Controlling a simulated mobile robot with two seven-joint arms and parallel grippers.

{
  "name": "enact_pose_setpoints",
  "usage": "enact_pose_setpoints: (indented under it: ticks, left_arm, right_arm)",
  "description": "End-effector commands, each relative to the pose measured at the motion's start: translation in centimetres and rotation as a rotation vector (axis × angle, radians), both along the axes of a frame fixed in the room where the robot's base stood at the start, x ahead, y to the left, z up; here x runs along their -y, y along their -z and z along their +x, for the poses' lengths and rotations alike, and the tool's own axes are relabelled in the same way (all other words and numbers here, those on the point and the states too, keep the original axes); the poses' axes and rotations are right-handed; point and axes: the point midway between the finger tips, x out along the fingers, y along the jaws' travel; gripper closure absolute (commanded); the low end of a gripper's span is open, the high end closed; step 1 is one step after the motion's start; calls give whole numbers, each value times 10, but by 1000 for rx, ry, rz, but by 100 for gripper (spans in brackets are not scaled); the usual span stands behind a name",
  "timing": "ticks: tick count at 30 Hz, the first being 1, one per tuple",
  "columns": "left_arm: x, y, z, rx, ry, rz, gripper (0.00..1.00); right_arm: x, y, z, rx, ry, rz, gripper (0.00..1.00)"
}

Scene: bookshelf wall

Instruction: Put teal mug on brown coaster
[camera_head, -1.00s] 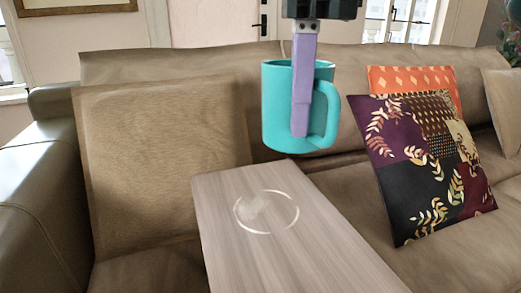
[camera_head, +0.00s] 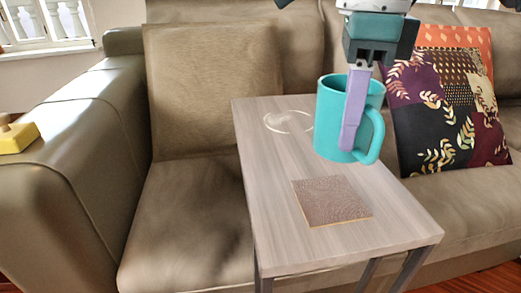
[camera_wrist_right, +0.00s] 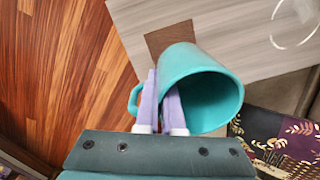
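The teal mug (camera_head: 328,112) is upright in the head view, with its handle to the right. My right gripper (camera_head: 349,142) is shut on the mug's wall beside the handle. In the right wrist view, one purple finger is inside the mug (camera_wrist_right: 215,95) and the other outside. The brown coaster (camera_head: 332,200) is a flat square on the side table (camera_head: 275,225), nearer the camera than the mug. It also shows partly in the wrist view (camera_wrist_right: 168,38), beyond the mug. The mug appears held above the table. My left gripper is out of view.
A pale ring mark (camera_head: 289,121) lies on the table's far part. A beige sofa (camera_head: 190,215) surrounds the table, with a patterned cushion (camera_head: 440,130) at right. A yellow object (camera_head: 18,138) sits on the left armrest. The tabletop around the coaster is clear.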

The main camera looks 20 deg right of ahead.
Motion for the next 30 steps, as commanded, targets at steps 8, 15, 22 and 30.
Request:
enact_pose_setpoints:
  ticks: [8, 15, 22, 30]
  left_arm:
    - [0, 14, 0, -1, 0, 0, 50]
    - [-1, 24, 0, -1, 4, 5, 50]
    - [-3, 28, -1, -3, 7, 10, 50]
    - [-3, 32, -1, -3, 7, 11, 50]
  right_arm:
    - [0, 45, 1, 3, 0, 2, 100]
    - [0, 73, 0, 0, 1, 1, 100]
    - [0, 89, 1, 4, 0, 0, 100]
    - [0, 93, 1, 3, 0, 0, 100]
